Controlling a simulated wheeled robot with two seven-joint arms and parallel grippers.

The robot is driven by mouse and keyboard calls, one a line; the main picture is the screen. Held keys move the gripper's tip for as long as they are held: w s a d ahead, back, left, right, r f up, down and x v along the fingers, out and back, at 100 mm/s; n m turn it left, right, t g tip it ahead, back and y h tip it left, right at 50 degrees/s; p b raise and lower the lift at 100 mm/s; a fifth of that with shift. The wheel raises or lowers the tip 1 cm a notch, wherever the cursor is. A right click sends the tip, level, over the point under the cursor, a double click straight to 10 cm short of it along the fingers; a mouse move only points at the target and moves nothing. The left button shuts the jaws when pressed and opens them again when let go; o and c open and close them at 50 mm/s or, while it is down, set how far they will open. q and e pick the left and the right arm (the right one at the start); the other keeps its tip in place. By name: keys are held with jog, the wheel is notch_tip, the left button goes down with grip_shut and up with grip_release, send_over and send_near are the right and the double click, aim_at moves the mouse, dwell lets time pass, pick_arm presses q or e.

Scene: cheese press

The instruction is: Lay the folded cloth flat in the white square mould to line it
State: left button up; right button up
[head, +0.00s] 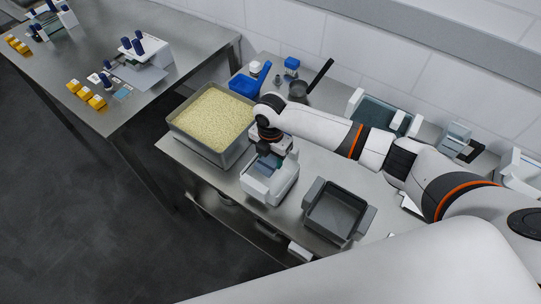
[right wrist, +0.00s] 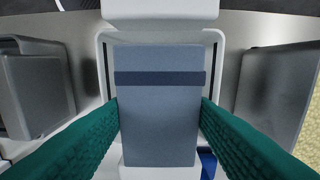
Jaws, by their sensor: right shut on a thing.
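The folded cloth (right wrist: 160,135) is a blue-grey rectangle with a dark band across it. It lies between the green fingers of my right gripper (right wrist: 160,105), which is shut on its two sides. In the head view the cloth (head: 262,167) shows just below the right gripper (head: 267,155). The white square mould (head: 283,191) stands under it on the steel bench. In the right wrist view the mould's white rim (right wrist: 106,55) shows around the cloth's far part. I cannot tell whether the cloth touches the mould's floor. My left gripper is out of view.
A tray of pale curds (head: 214,118) stands left of the mould and an empty dark grey tray (head: 339,211) right of it. A blue container (head: 243,85) and a dark-handled pot (head: 300,88) stand behind. Another steel table (head: 190,50) is at the upper left.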

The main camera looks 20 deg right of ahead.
jog(key=b, duration=0.5)
send_over(270, 181)
jog(key=shift+d+f, duration=0.15)
jog(key=shift+f, duration=2.5)
jog(key=shift+f+b, duration=1.35)
jog(key=shift+f, duration=1.2)
jog(key=o, duration=1)
notch_tip(270, 181, up, 16)
jog(key=p, duration=1.6)
jog(key=shift+f, duration=0.1)
